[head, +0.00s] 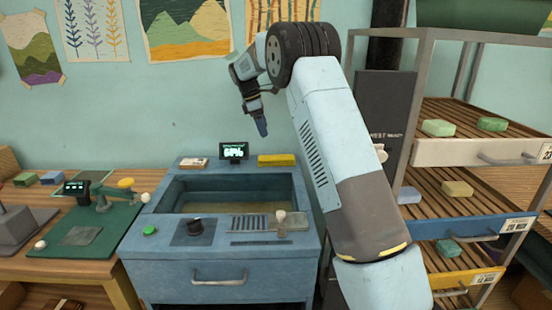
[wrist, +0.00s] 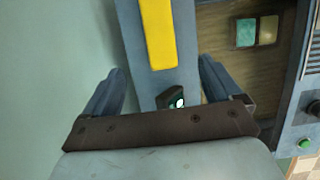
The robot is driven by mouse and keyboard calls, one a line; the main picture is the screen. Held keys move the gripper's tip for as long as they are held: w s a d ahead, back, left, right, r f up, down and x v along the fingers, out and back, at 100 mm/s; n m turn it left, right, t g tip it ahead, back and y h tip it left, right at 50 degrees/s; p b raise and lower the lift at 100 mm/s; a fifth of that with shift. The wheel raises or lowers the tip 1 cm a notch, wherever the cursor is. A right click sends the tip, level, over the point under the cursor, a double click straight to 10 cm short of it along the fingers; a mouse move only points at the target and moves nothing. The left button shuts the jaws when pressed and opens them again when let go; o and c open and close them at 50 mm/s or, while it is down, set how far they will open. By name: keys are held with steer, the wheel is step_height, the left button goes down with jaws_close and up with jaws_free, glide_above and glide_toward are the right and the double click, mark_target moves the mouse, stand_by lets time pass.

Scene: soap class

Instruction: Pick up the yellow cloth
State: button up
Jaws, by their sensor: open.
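The yellow cloth (head: 276,160) lies flat, as a folded strip, on the back right ledge of the blue basin unit. In the wrist view the yellow cloth (wrist: 158,32) runs along the blue ledge at the top centre, ahead of the fingers, its far end cut off by the frame. My gripper (head: 262,128) is above the back of the unit, apart from the cloth and pointing down. In the wrist view my gripper (wrist: 158,82) shows two fingers spread wide with nothing between them.
A small lit display (head: 233,151) stands left of the cloth. The wall is close behind. A soap rack (head: 480,150) stands right, a workbench (head: 90,268) left.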

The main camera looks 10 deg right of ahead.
glide_above(276, 157)
steer(key=a, duration=0.2)
steer(key=f, duration=0.7)
steer(key=shift+w+d+f, duration=0.15)
steer(key=shift+w+d, duration=0.05)
steer(key=shift+w, duration=0.15)
steer(key=shift+x, duration=2.85)
steer(key=shift+a, duration=0.15)
steer(key=shift+c, duration=0.3)
steer(key=c, duration=1.2)
steer(key=shift+o, duration=0.2)
